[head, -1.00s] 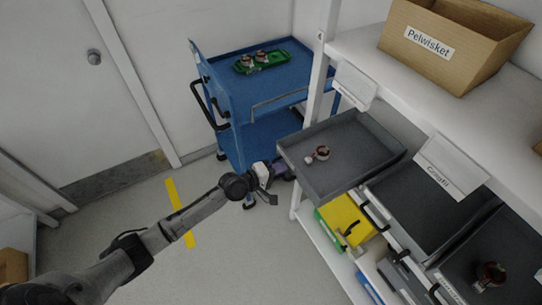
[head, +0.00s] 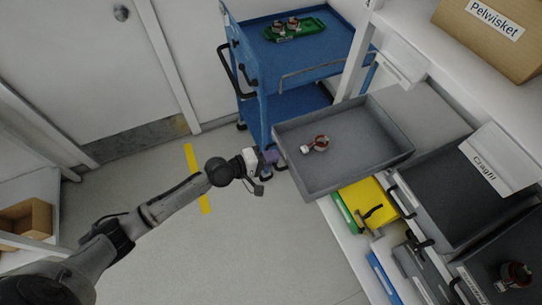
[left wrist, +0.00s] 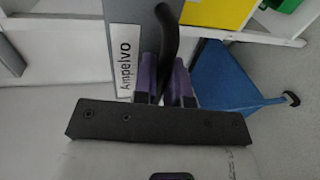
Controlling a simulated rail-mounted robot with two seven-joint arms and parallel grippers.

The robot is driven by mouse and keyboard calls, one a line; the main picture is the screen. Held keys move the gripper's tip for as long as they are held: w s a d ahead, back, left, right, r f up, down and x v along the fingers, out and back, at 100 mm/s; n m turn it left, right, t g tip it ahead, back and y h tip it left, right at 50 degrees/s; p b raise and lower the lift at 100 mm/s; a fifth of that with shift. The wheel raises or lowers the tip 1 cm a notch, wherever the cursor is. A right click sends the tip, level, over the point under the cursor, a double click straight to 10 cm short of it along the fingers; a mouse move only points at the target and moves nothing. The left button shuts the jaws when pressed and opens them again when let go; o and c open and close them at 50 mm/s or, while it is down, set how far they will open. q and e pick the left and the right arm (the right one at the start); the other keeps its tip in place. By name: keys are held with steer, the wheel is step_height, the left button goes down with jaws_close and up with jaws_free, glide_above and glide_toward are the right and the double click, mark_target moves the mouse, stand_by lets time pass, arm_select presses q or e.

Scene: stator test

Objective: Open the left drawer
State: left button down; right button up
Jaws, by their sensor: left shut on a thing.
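The left drawer (head: 360,160) is a grey open tray, pulled out from the shelf rack so that it juts to the left. A small copper-and-white part (head: 318,143) lies in it. My left gripper (head: 270,157) is at the drawer's front. In the left wrist view, its purple fingers (left wrist: 164,88) are shut on the dark curved handle (left wrist: 170,35). The drawer front (left wrist: 145,15) there bears a label (left wrist: 124,48) reading "Ampelvo". My right gripper is not in view.
A blue cart (head: 300,55) with a green tray (head: 296,31) stands behind the drawer. Another dark drawer (head: 455,195) is to the right, and a yellow bin (head: 362,202) sits below. A cardboard box (head: 505,35) is on the upper shelf.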

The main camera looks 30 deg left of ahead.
arm_select(q)
steer(key=c, duration=1.2)
jaws_free()
steer(key=shift+a, duration=0.1)
steer(key=b+v, duration=0.1)
steer(key=v, duration=1.2)
steer(key=shift+s+b, duration=0.3)
steer(key=shift+b, duration=0.05)
steer(key=shift+a, duration=0.1)
